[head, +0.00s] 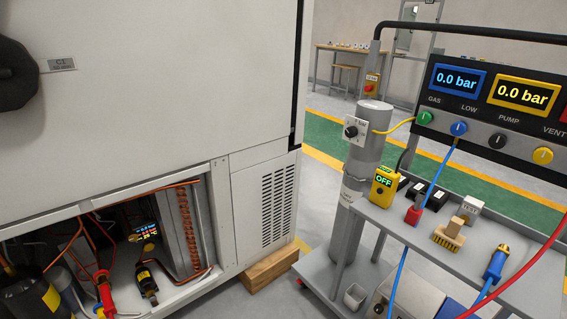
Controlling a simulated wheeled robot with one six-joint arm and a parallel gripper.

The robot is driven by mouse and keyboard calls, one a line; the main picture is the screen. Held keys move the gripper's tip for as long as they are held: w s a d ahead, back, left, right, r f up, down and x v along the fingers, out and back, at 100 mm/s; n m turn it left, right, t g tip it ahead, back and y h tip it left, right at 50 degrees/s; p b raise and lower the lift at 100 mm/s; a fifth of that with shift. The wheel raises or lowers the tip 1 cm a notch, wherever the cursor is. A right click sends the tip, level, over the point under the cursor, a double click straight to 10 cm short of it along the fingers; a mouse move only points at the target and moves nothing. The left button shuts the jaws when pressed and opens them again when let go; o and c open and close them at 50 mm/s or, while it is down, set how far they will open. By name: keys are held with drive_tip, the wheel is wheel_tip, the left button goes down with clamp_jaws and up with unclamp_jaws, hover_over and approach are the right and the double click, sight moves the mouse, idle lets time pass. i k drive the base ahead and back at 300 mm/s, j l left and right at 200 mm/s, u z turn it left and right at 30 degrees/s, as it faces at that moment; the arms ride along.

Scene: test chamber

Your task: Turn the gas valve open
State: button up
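A green knob (424,117) sits under the GAS label at the left end of a dark panel (480,126) on a trolley at right. The knob's turned position is too small to read. A yellow hose runs from beside it to a grey cylinder (368,165), which bears a small plate with a black knob (351,131) marked "1 bar". The panel's blue display (460,81) and yellow display (525,93) both read 0.0 bar. My gripper is not in view.
The white cabinet (150,90) fills the left, with an open lower bay of pipes. A dark rounded shape (15,75) is cut off at the left edge. The trolley shelf (400,222) holds a yellow box (385,186) reading OFF, a brush (449,233) and hoses. A wooden block (270,268) lies on the floor.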

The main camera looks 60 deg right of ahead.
sight(423, 118)
drive_tip(key=z, duration=2.6)
